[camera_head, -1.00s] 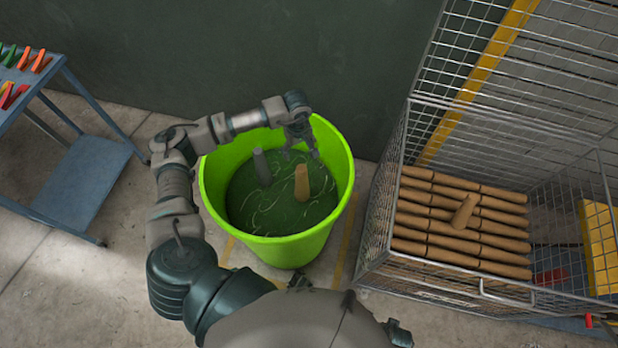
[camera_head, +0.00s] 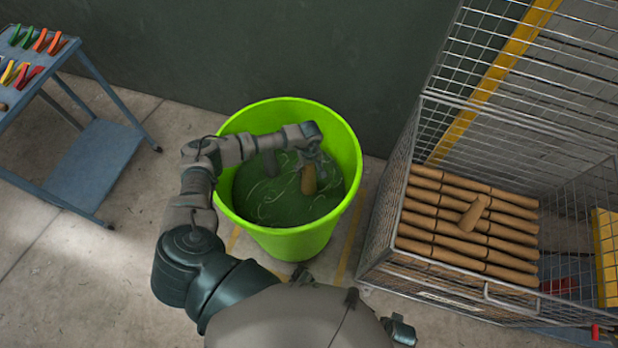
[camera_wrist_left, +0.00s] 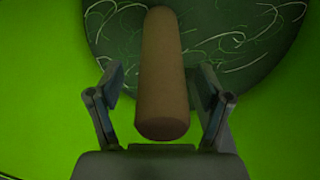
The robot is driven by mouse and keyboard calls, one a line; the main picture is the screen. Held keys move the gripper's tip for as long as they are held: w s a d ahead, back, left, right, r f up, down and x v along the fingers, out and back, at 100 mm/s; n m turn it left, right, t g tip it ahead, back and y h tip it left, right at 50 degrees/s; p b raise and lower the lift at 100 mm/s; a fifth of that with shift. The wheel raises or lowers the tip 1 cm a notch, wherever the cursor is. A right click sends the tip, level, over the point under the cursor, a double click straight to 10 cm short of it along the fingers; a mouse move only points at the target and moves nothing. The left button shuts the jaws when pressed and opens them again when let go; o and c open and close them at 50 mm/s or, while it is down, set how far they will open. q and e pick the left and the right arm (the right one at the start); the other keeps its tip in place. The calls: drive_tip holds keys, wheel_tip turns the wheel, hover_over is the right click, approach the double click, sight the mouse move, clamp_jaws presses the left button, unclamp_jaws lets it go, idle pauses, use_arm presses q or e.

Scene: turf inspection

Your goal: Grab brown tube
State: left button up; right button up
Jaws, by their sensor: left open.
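A brown tube (camera_head: 309,181) stands in the green bucket (camera_head: 302,247), on the dark green bottom. My left gripper (camera_head: 308,163) is inside the bucket, at the upper part of the tube. In the left wrist view the brown tube (camera_wrist_left: 162,80) lies between the two open fingers of the gripper (camera_wrist_left: 160,104), with its near end close to the palm. A gap shows on each side of the tube.
A blue cart (camera_head: 95,165) with coloured items is at the left. The bucket wall surrounds my gripper.

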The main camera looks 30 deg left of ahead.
use_arm(q)
drive_tip(key=shift+d+f, duration=0.15)
drive_tip(key=shift+f, duration=0.05)
drive_tip(key=shift+a+f, duration=0.1)
drive_tip(key=shift+a, duration=0.35)
drive_tip(key=c, duration=1.2)
drive_tip(key=shift+d, duration=0.15)
use_arm(e)
drive_tip(key=shift+s+r, duration=0.1)
drive_tip(key=shift+s, duration=0.05)
